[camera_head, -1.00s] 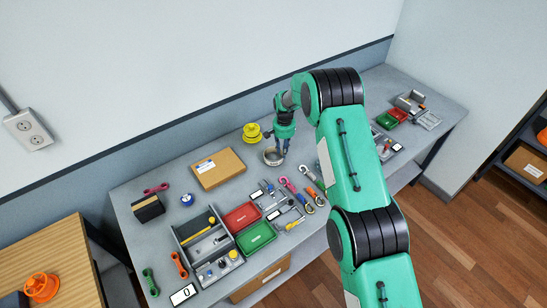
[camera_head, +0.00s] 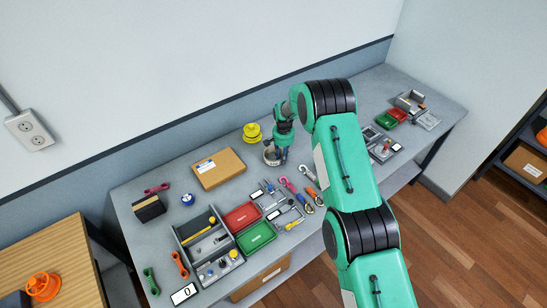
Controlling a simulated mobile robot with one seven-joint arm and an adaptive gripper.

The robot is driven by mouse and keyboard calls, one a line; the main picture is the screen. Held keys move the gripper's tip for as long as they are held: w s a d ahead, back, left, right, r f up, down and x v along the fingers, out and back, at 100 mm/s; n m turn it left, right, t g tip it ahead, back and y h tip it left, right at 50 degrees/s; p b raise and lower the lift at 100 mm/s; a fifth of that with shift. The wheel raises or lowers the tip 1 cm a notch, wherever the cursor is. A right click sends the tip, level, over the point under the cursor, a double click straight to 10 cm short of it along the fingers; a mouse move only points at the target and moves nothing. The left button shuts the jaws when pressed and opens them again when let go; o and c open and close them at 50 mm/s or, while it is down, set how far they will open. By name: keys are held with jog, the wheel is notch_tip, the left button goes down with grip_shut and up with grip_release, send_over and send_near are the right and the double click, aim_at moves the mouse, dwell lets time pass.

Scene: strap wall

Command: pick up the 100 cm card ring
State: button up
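A small round ring with a pale rim and dark inside (camera_head: 267,160) lies on the grey bench, right of the cardboard box. It looks like the card ring, but no 100 cm marking can be read. My gripper (camera_head: 278,159) points down at the ring's right side, and its fingers overlap the ring in this view. The fingertips are small and partly lost against the ring. I cannot tell whether they touch it or how far apart they are.
A yellow stacked piece (camera_head: 252,132) stands behind the ring. A cardboard box (camera_head: 218,168) lies to its left. Carabiners and hooks (camera_head: 290,187) lie in front. Red (camera_head: 241,216) and green (camera_head: 256,237) trays are front left. Bare bench surrounds the ring closely.

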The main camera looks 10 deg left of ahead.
grip_shut()
dwell(0.4)
jog(key=shift+r+b, duration=0.5)
jog(key=shift+r, duration=4.5)
